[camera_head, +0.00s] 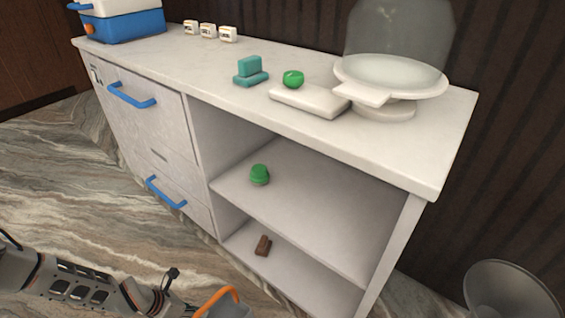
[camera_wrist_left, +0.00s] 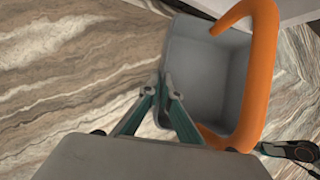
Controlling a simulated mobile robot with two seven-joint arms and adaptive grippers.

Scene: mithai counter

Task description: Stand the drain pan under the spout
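The drain pan looks to be the grey, box-shaped container with a thick orange handle (camera_wrist_left: 205,65), seen from above in the left wrist view. It also shows at the bottom edge of the head view by its orange handle (camera_head: 222,294), low in front of the counter. My left gripper (camera_wrist_left: 165,88) has its fingertips close together on the pan's near side wall. The pan looks empty. The white dispenser (camera_head: 390,72) stands on the counter's right end, with a clear dome, a round basin and a spout-like lip (camera_head: 362,92) facing forward.
The counter top (camera_head: 160,58) holds a white block (camera_head: 310,100), green and teal items, small white boxes and a blue box (camera_head: 122,25). Open shelves below hold a green item (camera_head: 260,175) and a brown block (camera_head: 263,245). A dark mechanical part (camera_wrist_left: 292,150), possibly my right gripper, shows beside the pan.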

